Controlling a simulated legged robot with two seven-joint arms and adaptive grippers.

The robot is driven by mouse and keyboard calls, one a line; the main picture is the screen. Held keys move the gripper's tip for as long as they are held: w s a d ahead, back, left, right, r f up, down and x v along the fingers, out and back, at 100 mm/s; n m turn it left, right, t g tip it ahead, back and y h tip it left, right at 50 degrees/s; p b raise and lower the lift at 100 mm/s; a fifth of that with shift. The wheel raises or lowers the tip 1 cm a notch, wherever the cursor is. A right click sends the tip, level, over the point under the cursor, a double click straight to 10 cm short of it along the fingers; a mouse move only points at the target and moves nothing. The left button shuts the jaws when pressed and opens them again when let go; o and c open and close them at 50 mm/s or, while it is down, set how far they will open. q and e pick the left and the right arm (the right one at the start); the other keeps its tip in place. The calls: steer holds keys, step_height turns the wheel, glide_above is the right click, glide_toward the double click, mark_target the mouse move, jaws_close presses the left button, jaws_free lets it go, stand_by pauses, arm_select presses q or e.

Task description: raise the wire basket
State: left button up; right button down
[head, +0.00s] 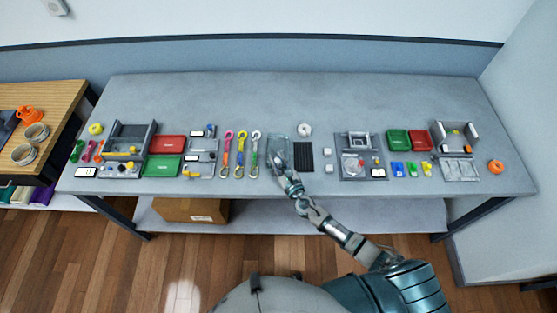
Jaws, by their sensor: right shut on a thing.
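The wire basket (279,144) looks like a small, see-through, grey-green box near the middle of the grey table. My right gripper (278,162) is at its near part, with my arm reaching up from the lower right. The gripper is shut on the basket; the fingers are small and the exact grip point is hard to make out. I cannot tell whether the basket touches the table or is slightly above it. My left gripper is not in view.
A black slatted mat (303,157) lies just right of the basket, with a white roll (304,129) behind it. Colored straps with hooks (240,153) lie close on the left. The grey table (290,92) is clear along its back.

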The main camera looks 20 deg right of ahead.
step_height(320, 180, up, 3)
steer(key=shift+r+p, duration=0.1)
steer(key=shift+p, duration=0.85)
steer(key=c, duration=1)
jaws_free()
steer(key=shift+s, duration=0.1)
steer(key=shift+s+d+f, duration=0.15)
steer(key=shift+s+f, duration=0.05)
steer(key=shift+s, duration=0.25)
steer(key=v, duration=1.1)
steer(key=shift+r+h, duration=0.1)
steer(key=shift+h, duration=0.2)
